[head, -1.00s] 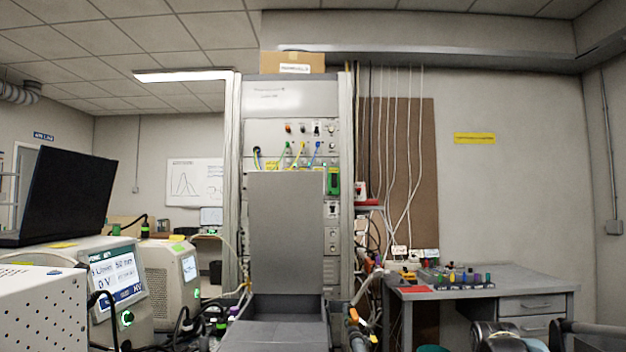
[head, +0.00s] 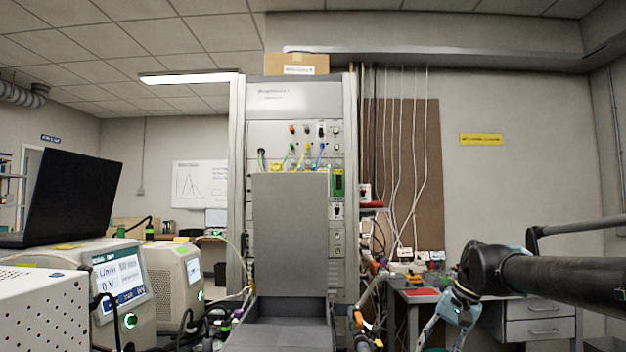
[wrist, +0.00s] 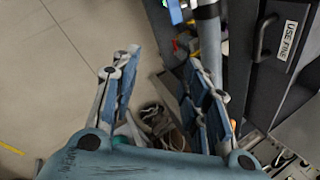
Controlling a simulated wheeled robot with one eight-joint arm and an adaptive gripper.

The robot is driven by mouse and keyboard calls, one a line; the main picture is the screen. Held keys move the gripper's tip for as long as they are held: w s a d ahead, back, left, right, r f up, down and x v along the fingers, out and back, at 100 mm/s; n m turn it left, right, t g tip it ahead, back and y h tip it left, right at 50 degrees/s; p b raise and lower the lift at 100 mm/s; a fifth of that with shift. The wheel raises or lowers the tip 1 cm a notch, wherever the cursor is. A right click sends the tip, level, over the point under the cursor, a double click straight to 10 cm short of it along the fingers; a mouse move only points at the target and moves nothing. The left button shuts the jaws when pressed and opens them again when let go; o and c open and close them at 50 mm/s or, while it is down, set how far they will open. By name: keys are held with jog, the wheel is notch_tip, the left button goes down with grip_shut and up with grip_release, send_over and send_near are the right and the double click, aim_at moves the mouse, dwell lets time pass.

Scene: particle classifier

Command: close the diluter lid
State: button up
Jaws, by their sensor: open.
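The diluter lid is most likely the flat grey panel (head: 290,235) standing upright in the middle of the head view, in front of the rack. It rises from the back of a low, open-topped grey box (head: 275,333), so it looks open. My gripper (wrist: 163,72) is open and empty in the wrist view, with its blue-padded fingers apart above the floor. In the head view its bluish parts show at the lower right, to the right of the panel and well apart from it. The lid cannot be made out for sure in the wrist view.
A tall instrument rack (head: 290,105) stands behind the panel. Cables and hoses (head: 372,300) run along its right side. Boxed instruments (head: 120,280) and a dark laptop (head: 70,195) are at left. A grey desk (head: 535,315) is at right. In the wrist view, a dark cabinet (wrist: 285,85) with a handle is close at right.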

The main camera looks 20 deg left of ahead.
jog(key=w+a+r+m+g+y, duration=0.1)
jog(key=w+a+r+m+y, duration=0.1)
jog(key=w+a+r, duration=0.45)
jog(key=w+a+r+m+y, duration=0.1)
jog(key=w+a+r+y, duration=0.15)
jog(key=r, duration=0.75)
jog(key=w+a+r+m+g+y, duration=0.1)
jog(key=w+a+r+m+y, duration=0.25)
jog(key=r, duration=0.55)
jog(key=m+g+y, duration=0.2)
jog(key=g+y, duration=0.2)
jog(key=y, duration=0.1)
send_near(312, 175)
jog(key=shift+m+t, duration=0.25)
jog(key=shift+t, duration=0.15)
jog(key=x, duration=0.3)
jog(key=w+x, duration=0.1)
jog(key=x, duration=0.6)
jog(key=shift+w+a+r, duration=0.2)
jog(key=shift+w+r, duration=0.05)
jog(key=shift+w, duration=0.05)
grip_shut()
